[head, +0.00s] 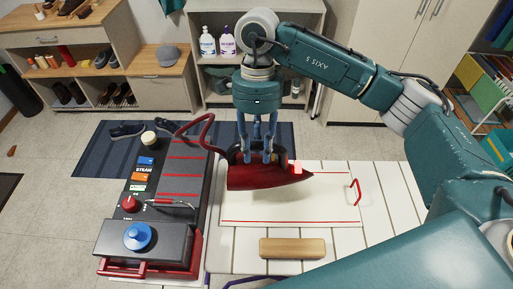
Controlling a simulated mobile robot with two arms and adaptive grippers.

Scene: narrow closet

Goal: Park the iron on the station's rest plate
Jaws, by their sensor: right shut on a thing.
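The red iron (262,178) hangs level in my right gripper (258,155), with its pointed tip to the right. The gripper's fingers are shut on the iron's dark handle. The iron appears over the left part of a white board; I cannot tell how far above it. The station (165,205) stands at the left, a dark box with a red base, red knob, blue cap and coloured labels. Its rest plate (188,170), marked with red stripes, is bare and lies left of the iron. A red hose runs from the station to the iron. My left gripper is out of view.
A blue striped mat (92,155) with shoes lies behind the station. Shelves and cabinets line the back.

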